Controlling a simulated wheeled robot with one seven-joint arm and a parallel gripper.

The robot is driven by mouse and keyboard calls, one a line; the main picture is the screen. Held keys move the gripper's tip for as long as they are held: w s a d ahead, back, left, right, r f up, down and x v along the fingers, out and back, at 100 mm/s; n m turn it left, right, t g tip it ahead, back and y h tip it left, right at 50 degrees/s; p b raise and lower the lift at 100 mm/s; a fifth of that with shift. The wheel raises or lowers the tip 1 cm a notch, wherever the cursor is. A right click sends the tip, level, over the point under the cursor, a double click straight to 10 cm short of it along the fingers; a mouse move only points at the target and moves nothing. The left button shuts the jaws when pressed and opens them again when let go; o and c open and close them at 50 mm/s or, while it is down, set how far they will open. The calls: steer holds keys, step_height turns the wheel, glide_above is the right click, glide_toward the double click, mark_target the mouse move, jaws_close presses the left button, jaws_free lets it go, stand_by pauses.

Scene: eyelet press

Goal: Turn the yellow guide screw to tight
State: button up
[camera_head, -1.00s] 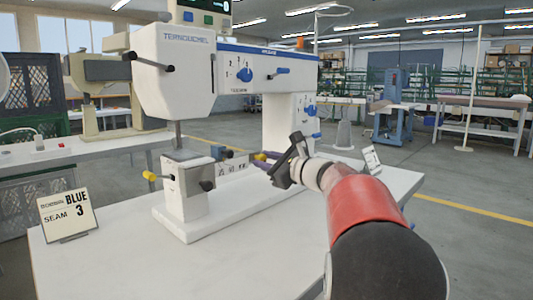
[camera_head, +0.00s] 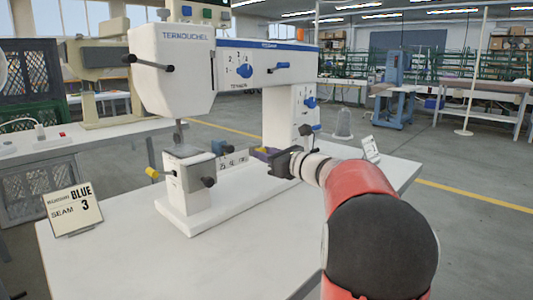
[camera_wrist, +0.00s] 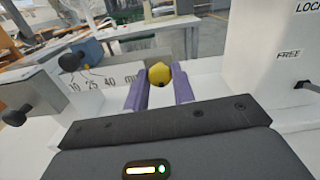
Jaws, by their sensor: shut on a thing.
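The yellow guide screw (camera_wrist: 160,73) is a rounded yellow knob beside a white bar marked 10, 25, 40 mm (camera_wrist: 95,82). My gripper (camera_wrist: 158,84) has its two purple fingers on either side of the knob, shut on it. In the head view my gripper (camera_head: 266,154) reaches in from the right at the scale bar (camera_head: 234,162) of the white press (camera_head: 172,75). The screw is mostly hidden there by the fingers. How tight it is cannot be told.
A second yellow knob (camera_head: 152,173) sticks out left of the press bed. A black knob (camera_head: 208,182) is at its front. A black lever (camera_wrist: 308,86) by the word FREE is right of my gripper. A BLUE SEAM 3 card (camera_head: 73,210) stands on the white table (camera_head: 130,255).

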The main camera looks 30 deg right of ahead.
steer(key=shift+f, duration=0.1)
steer(key=o, duration=1)
steer(key=b+v, duration=0.1)
steer(key=v, duration=0.7)
